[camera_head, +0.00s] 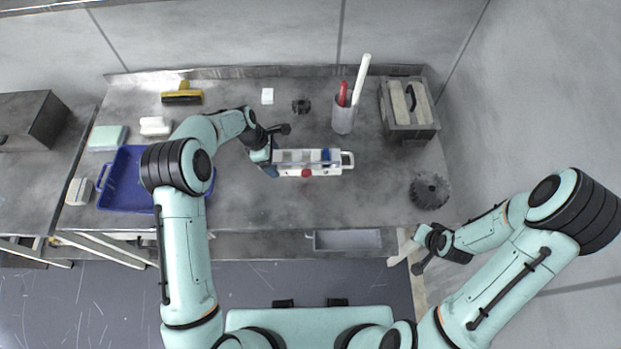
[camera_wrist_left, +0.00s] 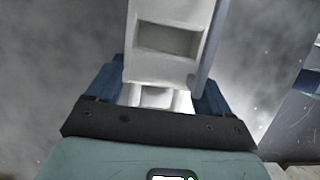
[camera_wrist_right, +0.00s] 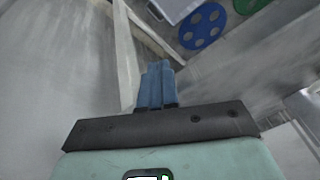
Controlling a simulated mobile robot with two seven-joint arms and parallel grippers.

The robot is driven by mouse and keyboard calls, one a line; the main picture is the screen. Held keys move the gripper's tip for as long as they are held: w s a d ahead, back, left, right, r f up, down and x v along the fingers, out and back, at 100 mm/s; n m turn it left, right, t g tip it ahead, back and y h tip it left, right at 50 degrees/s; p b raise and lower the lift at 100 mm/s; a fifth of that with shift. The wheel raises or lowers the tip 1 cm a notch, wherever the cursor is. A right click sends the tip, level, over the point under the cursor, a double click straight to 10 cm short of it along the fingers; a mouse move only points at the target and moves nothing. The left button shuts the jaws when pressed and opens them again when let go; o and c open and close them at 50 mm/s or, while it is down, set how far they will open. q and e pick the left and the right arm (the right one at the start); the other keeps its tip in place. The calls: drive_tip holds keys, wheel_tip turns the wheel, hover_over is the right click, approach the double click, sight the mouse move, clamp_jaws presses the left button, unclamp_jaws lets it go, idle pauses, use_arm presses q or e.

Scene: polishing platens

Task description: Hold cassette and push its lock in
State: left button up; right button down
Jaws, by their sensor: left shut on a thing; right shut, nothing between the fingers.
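A long white cassette (camera_head: 323,170) lies on the metal bench in the head view, with a red knob (camera_head: 306,173) on its near side and a handle loop at its right end. My left gripper (camera_head: 271,158) is shut on the cassette's left end. In the left wrist view, the blue fingers of the gripper (camera_wrist_left: 157,92) stand on both sides of the white end piece (camera_wrist_left: 155,68). My right gripper (camera_head: 418,256) is off the bench's front right corner, apart from the cassette. In the right wrist view, its blue fingers (camera_wrist_right: 157,85) are together and empty.
A blue tray (camera_head: 122,200) is at left. A yellow-black tool (camera_head: 182,94), a cup (camera_head: 343,118) with a white rod, a grey box (camera_head: 410,128) and a dark ribbed disc (camera_head: 429,190) are around the cassette. The front middle of the bench is clear. A blue disc (camera_wrist_right: 203,27) shows in the right wrist view.

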sight(306, 169)
wheel_tip(306, 169, up, 4)
drive_tip(key=w+d+t, duration=0.1)
drive_tip(key=d, duration=0.2)
drive_tip(key=w+a+r+n, duration=0.1)
drive_tip(key=w+a+n, duration=0.1)
drive_tip(key=a+n, duration=0.1)
drive_tip(key=w+a+r+n+y, duration=0.1)
drive_tip(key=w+a+r+n, duration=0.1)
drive_tip(key=a+n, duration=0.2)
drive_tip(key=w+a+r+n, duration=0.2)
drive_tip(key=a+n, duration=0.1)
drive_tip(key=a, duration=0.4)
drive_tip(key=shift+w+a+r+n+t, duration=0.1)
drive_tip(key=shift+w+a+n+t, duration=0.1)
drive_tip(key=shift+n+t, duration=0.15)
drive_tip(key=a+r+n+y, duration=0.1)
drive_tip(key=a+r+n, duration=0.2)
drive_tip(key=a+n, duration=0.3)
drive_tip(key=s+a+r+n+y, duration=0.1)
drive_tip(key=a+r+n, duration=0.3)
drive_tip(key=a, duration=0.6)
drive_tip(key=shift+s+r+n+y, duration=0.15)
drive_tip(key=shift+s+n+y, duration=0.1)
drive_tip(key=shift+n+y, duration=0.7)
drive_tip(key=x, duration=0.9)
drive_tip(key=shift+f, duration=0.4)
drive_tip(key=w, duration=0.3)
drive_tip(key=shift+w+a+f, duration=0.1)
drive_tip(key=shift+w+f, duration=0.05)
drive_tip(key=shift+w, duration=0.55)
